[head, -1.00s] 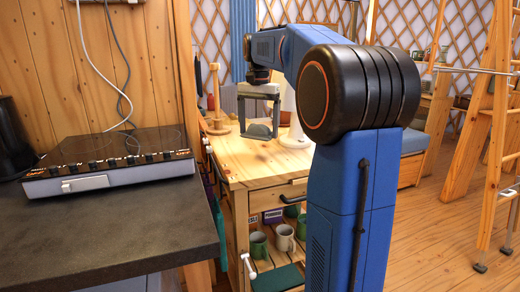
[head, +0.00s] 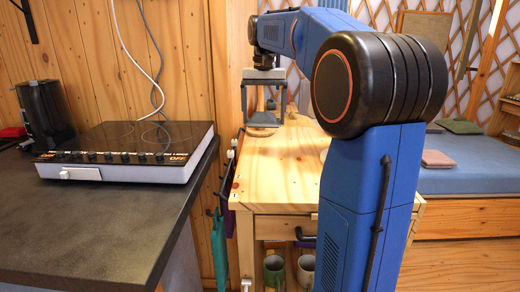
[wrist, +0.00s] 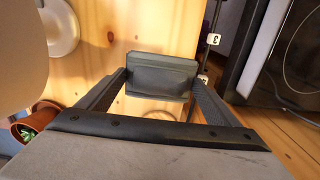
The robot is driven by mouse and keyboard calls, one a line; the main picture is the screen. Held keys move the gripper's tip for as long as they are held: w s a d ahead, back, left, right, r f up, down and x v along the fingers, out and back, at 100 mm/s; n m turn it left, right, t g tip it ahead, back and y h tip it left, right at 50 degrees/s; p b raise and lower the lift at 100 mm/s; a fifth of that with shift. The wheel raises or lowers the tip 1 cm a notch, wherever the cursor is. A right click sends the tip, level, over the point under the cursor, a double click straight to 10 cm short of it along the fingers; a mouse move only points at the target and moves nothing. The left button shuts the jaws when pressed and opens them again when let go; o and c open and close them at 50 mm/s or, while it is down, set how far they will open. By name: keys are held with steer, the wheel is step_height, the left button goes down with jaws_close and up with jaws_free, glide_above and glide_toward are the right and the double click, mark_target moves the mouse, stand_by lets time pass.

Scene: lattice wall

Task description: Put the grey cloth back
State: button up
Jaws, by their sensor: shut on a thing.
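The grey cloth (wrist: 160,77) is a small folded bundle between my fingertips in the wrist view. My gripper (wrist: 160,85) is shut on it, with one finger on each side. In the head view my gripper (head: 264,112) points down above the far left part of the wooden table (head: 285,175). The cloth is small and hard to make out there. It looks held above the tabletop, apart from it.
A dark counter with a cooktop (head: 125,140) stands at left, a black appliance (head: 44,110) behind it. Mugs (head: 274,272) sit on the table's lower shelf. A blue bench (head: 470,170) at right bears a pink cloth (head: 437,159) and a green cloth (head: 459,127). A potted plant (wrist: 38,122) shows in the wrist view.

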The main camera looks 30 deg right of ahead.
mark_target(263, 153)
steer(key=shift+w, duration=0.15)
steer(key=shift+f, duration=5)
steer(key=shift+f, duration=0.1)
steer(key=o, duration=0.9)
step_height(263, 153, up, 12)
steer(key=shift+r, duration=0.15)
steer(key=shift+a, duration=0.1)
